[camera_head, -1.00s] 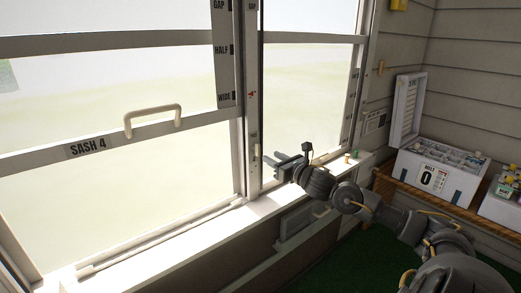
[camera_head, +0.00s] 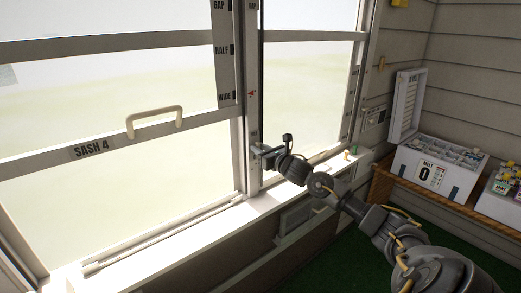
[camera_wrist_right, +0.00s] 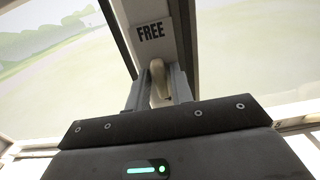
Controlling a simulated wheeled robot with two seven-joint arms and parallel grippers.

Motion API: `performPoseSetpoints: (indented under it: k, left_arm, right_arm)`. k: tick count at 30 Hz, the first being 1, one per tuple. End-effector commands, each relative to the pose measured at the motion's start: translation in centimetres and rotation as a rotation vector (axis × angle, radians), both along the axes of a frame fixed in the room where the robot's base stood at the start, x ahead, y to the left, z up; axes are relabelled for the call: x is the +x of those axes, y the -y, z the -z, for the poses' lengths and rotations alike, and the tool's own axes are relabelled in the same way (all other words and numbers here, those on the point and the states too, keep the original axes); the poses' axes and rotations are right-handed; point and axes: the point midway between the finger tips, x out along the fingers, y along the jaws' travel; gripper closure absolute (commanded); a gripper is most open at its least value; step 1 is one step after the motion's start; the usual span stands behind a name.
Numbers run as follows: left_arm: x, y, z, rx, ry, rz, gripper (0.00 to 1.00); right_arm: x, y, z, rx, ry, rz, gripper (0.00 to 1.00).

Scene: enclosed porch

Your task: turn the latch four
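The latch (camera_wrist_right: 158,82) is a small cream lever on the window post, below a "FREE" label (camera_wrist_right: 151,30) in the right wrist view. My right gripper (camera_wrist_right: 160,88) has one finger on each side of it. The fingers look open, with the lever between them; whether they touch it is hard to tell. In the head view my right gripper (camera_head: 262,152) is at the post beside sash 4 and hides the latch there. The sash 4 bar (camera_head: 92,152) has a cream handle (camera_head: 155,119). My left gripper is not in view.
The post carries a strip (camera_head: 224,50) marked gap, half and wide. The white sill (camera_head: 215,222) runs below the windows. An open white box (camera_head: 440,178) marked "0" stands on a wooden shelf (camera_head: 383,183) at right. Small items (camera_head: 350,153) stand at the sill's right end.

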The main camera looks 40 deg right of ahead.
Motion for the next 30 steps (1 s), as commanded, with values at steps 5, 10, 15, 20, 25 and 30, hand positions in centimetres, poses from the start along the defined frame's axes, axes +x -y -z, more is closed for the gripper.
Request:
performPoseSetpoints:
  k: [5,10,15,20,25,30]
  left_arm:
    - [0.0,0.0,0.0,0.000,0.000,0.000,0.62]
    - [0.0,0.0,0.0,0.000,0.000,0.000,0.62]
    - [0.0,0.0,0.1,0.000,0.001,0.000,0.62]
    - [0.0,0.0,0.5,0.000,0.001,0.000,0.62]
    - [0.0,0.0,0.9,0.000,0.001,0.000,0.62]
    - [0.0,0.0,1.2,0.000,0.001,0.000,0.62]
  right_arm:
    - [0.0,0.0,0.0,0.000,0.000,0.000,1.00]
    - [0.0,0.0,0.0,0.002,0.000,0.000,1.00]
    - [0.0,0.0,0.0,0.031,0.001,0.000,1.00]
    - [0.0,0.1,0.1,0.105,0.002,0.000,1.00]
    - [0.0,0.1,0.1,0.237,0.005,0.000,1.00]
    - [0.0,0.2,0.1,0.398,0.010,0.001,1.00]
